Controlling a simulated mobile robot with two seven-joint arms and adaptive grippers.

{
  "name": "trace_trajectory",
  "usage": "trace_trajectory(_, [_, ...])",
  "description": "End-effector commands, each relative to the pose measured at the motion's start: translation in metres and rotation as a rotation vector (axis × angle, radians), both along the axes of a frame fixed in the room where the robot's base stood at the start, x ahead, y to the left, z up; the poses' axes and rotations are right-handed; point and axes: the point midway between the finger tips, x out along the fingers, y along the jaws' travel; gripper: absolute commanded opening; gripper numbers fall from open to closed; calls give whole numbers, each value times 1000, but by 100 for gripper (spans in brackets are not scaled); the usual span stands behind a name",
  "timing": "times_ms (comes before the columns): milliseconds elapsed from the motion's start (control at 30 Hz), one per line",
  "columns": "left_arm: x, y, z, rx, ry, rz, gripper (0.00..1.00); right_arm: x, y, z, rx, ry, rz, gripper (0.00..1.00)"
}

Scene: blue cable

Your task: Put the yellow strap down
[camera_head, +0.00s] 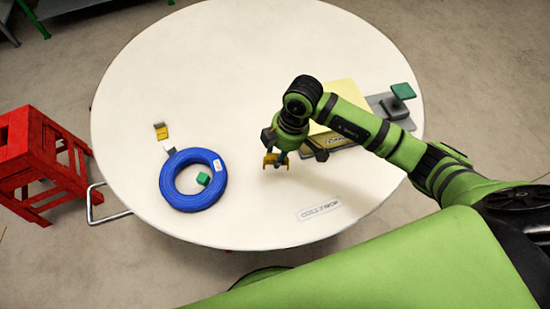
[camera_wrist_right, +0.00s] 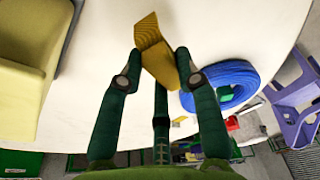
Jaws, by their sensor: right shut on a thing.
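My right gripper (camera_head: 280,161) is shut on a yellow strap (camera_head: 270,159), above the white round table, right of the blue cable. In the right wrist view the bent yellow strap (camera_wrist_right: 152,38) sits between the two green fingers. The blue cable (camera_head: 166,191) is a coil lying flat on the table at the left, with a white label on it. It also shows in the right wrist view (camera_wrist_right: 232,72). A second small yellow piece (camera_head: 161,132) lies beyond the coil. I cannot tell the exact gap between the held strap and the tabletop. My left gripper is not in view.
A green cube (camera_head: 203,179) lies inside the coil. A yellow box (camera_head: 341,92) and a grey item with a green block (camera_head: 403,91) stand at the right behind my arm. A white label plate (camera_head: 319,210) lies near the front. The table middle (camera_head: 230,90) is clear.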

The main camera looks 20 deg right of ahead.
Motion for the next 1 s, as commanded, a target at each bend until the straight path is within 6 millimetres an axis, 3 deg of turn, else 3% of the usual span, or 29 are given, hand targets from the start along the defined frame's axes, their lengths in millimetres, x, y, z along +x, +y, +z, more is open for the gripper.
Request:
trace_trajectory(167, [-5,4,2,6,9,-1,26,6,8,-9,-2,2,0,5])
trace_trajectory(433, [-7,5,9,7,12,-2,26,6,8,-44,-2,2,0,5])
trace_trajectory(833, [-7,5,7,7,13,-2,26,6,8,-51,-1,0,1,5])
trace_trajectory(867, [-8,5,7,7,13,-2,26,6,8,-50,-1,0,1,42])
trace_trajectory(900, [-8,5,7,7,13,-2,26,6,8,-50,-1,0,1,57])
trace_trajectory(1000, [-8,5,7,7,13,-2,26,6,8,-50,-1,0,1,57])
